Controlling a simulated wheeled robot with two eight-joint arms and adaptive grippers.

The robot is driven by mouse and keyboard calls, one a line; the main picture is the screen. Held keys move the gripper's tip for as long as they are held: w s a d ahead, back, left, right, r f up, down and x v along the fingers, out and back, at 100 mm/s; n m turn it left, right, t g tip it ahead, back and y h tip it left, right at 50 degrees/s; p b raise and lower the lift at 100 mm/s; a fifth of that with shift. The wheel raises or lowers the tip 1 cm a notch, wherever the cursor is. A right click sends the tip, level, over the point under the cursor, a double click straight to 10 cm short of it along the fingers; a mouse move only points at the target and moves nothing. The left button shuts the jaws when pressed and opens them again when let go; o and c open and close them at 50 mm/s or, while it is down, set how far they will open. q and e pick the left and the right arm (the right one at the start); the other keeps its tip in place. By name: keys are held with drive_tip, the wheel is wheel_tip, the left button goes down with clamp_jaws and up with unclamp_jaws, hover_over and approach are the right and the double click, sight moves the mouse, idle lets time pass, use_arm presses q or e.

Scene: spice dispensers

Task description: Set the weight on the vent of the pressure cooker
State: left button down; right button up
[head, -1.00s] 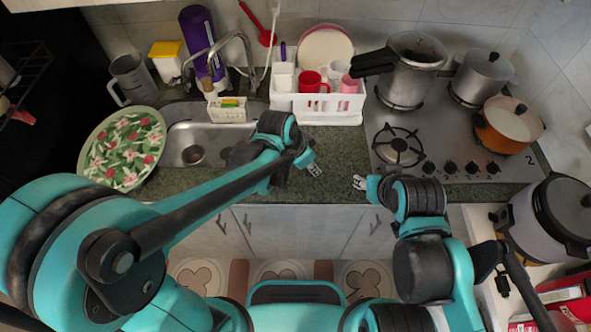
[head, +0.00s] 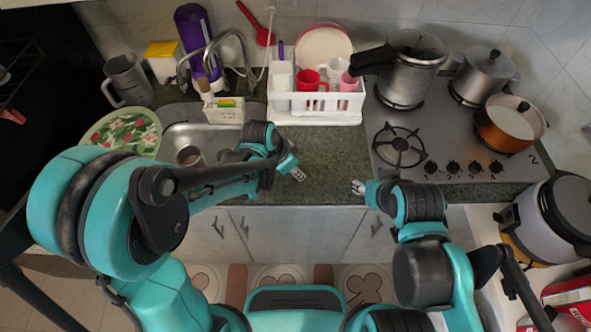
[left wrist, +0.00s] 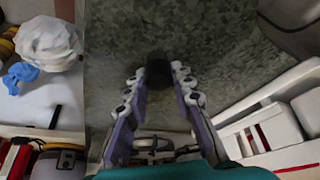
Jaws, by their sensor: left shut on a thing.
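The pressure cooker (head: 408,80) stands on the back left of the stove, with its black handle pointing left; its vent is too small to make out. My left gripper (head: 298,173) is over the front part of the counter, left of and well in front of the cooker. In the left wrist view, my left gripper (left wrist: 158,80) is shut on a small dark cylindrical piece, the weight (left wrist: 158,68), held between the fingertips. In the head view the weight cannot be made out. My right gripper (head: 358,187) is near the counter's front edge; its finger opening is unclear.
A white rack (head: 315,118) with cups and a plate stands left of the stove (head: 455,150). A grey pot (head: 480,78) and an orange pot (head: 508,125) share the stove. The front left burner (head: 399,145) is empty. The counter (head: 335,155) between sink and stove is clear.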

use_arm(q)
drive_tip(key=c, duration=1.3)
unclamp_jaws()
drive_tip(key=shift+f, duration=0.1)
drive_tip(key=shift+r+p, duration=0.25)
drive_tip(key=shift+p, duration=0.05)
drive_tip(key=p+v, duration=0.4)
drive_tip(key=v, duration=0.8)
drive_tip(key=s+a+r+n+t+y, duration=0.3)
drive_tip(key=s+a+n, duration=0.6)
drive_tip(key=a, duration=0.5)
drive_tip(key=shift+s+r+n+t+y, duration=0.2)
drive_tip(key=shift+r+n+t+y, duration=0.2)
drive_tip(key=shift+r+n+t, duration=0.5)
drive_tip(key=shift+r, duration=0.25)
